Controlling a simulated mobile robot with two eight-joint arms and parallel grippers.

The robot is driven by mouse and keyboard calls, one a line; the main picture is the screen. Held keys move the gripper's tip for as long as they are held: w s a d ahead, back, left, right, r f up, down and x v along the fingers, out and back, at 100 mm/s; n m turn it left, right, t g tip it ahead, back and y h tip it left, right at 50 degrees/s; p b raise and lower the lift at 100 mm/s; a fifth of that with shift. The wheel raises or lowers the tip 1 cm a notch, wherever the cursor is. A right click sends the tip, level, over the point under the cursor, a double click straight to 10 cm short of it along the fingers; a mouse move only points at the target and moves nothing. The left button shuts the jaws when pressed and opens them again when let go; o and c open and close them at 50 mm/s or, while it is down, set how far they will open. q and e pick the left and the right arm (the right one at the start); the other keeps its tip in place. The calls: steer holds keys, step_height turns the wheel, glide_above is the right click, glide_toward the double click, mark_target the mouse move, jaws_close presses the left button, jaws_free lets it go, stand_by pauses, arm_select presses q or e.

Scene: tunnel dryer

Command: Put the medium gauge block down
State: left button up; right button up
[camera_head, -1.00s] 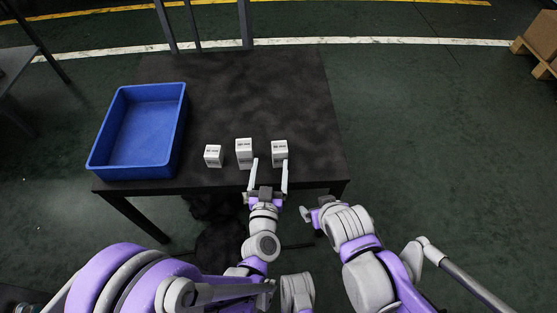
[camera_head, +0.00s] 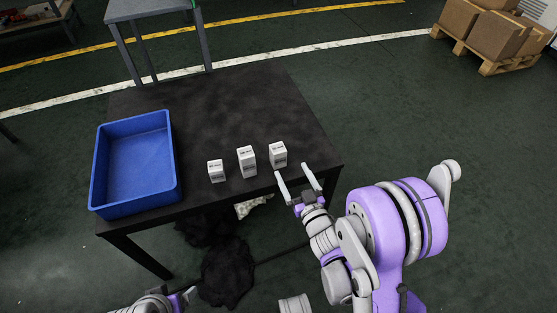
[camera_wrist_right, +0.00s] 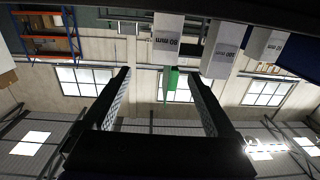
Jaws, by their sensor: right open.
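The medium gauge block (camera_head: 278,154) is a white upright box at the right end of a row of three on the dark table. In the right wrist view, turned upside down, it shows as the block (camera_wrist_right: 167,32) marked 80 mm. My right gripper (camera_head: 291,169) is open and empty at the table's near edge. Its fingers point towards the medium block and are apart from it. They also show spread in the right wrist view (camera_wrist_right: 160,75). My left gripper (camera_head: 189,295) shows only partly at the bottom edge, away from the table; its jaws are unclear.
The tallest block (camera_head: 247,161) stands just left of the medium one, and the smallest block (camera_head: 216,171) is left of that. A blue bin (camera_head: 177,165), empty, fills the table's left side. The back and right of the dark table (camera_head: 245,105) are clear.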

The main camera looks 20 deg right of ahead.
mark_target(280, 155)
steer(key=w, duration=0.3)
steer(key=w+p, duration=0.1)
steer(key=w, duration=0.1)
steer(key=shift+a+f, duration=0.1)
steer(key=shift+a, duration=0.15)
steer(key=w, duration=0.3)
steer(key=w+a+b, duration=0.1)
steer(key=w, duration=0.1)
steer(key=shift+w, duration=0.3)
jaws_close()
